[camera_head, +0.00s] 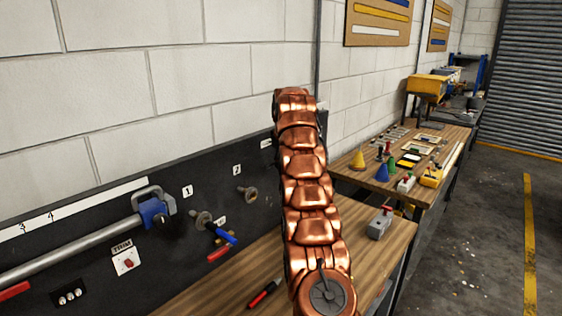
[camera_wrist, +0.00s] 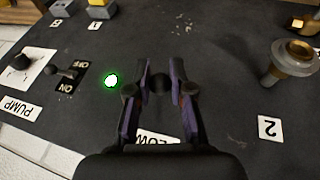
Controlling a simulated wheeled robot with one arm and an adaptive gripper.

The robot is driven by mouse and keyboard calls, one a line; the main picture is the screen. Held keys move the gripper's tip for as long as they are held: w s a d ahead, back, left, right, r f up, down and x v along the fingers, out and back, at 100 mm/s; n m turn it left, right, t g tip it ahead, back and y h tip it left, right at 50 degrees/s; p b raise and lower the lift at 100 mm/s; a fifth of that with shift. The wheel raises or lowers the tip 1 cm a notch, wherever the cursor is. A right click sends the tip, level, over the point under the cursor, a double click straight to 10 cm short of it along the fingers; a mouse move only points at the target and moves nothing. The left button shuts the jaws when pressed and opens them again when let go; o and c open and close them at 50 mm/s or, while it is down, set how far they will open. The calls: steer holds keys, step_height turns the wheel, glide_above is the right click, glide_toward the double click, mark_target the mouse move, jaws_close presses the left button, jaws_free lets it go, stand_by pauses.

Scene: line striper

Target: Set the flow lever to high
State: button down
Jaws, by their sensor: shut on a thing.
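In the wrist view, my gripper (camera_wrist: 161,68) is over the black panel (camera_wrist: 222,50), its two purple-dark fingers closed on a small dark rounded piece. This piece looks like the knob of the flow lever (camera_wrist: 158,84). A white label (camera_wrist: 158,138) below it is partly hidden by my gripper; the letters "LOW" show, and I cannot tell whether another letter is covered. The lever's shaft and its high mark are not visible. In the head view, my copper arm hides my gripper and the lever.
A lit green lamp (camera_wrist: 111,81) sits left of my fingers, beside the pump switch (camera_wrist: 66,72). A brass-topped post (camera_wrist: 288,60) by label 2 stands to the right. In the head view, a wooden bench (camera_head: 225,285) holds a grey box (camera_head: 380,224) and a red-black marker (camera_head: 264,293).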

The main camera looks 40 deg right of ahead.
steer(key=shift+w+a, duration=0.15)
steer(key=c, duration=1.2)
jaws_free()
steer(key=shift+w+f, duration=0.1)
steer(key=shift+o, duration=0.8)
